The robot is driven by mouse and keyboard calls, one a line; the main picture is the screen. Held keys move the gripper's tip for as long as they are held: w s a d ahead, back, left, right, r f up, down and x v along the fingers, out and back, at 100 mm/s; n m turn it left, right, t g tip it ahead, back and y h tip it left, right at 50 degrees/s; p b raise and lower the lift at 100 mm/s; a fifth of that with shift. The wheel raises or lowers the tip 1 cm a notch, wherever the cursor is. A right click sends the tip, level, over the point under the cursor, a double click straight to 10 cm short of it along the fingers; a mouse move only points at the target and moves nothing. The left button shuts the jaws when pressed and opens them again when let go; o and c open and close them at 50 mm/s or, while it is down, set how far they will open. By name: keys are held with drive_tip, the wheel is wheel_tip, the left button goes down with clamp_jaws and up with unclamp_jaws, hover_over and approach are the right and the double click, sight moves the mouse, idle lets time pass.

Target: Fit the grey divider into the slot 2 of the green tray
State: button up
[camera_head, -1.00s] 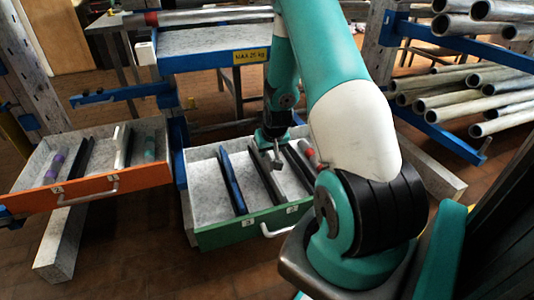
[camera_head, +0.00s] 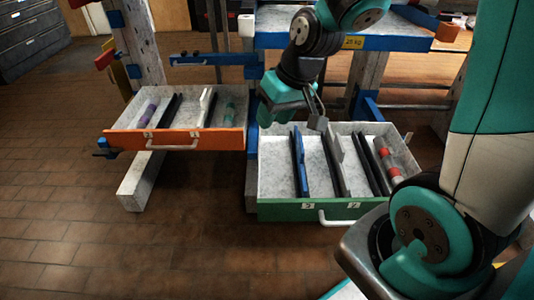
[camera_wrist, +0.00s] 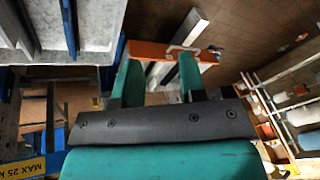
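The green tray (camera_head: 290,211) is pulled out at the centre right in the head view. A grey divider (camera_head: 335,148) stands upright in it, along the dark rail that runs to the right-hand number label, which seems to read 2. I cannot tell how deep it sits in the rail. My gripper (camera_head: 317,123) hangs above the tray's back part, just above and left of the divider's far end. In the wrist view my gripper's fingers (camera_wrist: 160,72) are apart with nothing between them.
A dark blue divider (camera_head: 300,165) stands to the left in the green tray. A clear tube with red bands (camera_head: 389,158) lies at its right. An orange tray (camera_head: 180,140) at the left holds a white divider (camera_head: 206,105) and rolls. A blue shelf (camera_head: 280,39) stands behind.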

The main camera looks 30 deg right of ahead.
drive_tip(key=s+a+r+n+g, duration=0.1)
drive_tip(key=s+a+r+n, duration=0.2)
drive_tip(key=s+a, duration=0.3)
drive_tip(key=s+a+r+n+g+y, duration=0.1)
drive_tip(key=s+a+r+n+g, duration=0.1)
drive_tip(key=s+a, duration=0.4)
drive_tip(key=s+r+n, duration=0.1)
drive_tip(key=s+r, duration=0.1)
drive_tip(key=s, duration=0.1)
drive_tip(key=shift+s+n, duration=0.3)
drive_tip(key=shift+s, duration=0.1)
drive_tip(key=shift+r, duration=0.1)
wheel_tip(320, 180, up, 28)
drive_tip(key=p, duration=2.8)
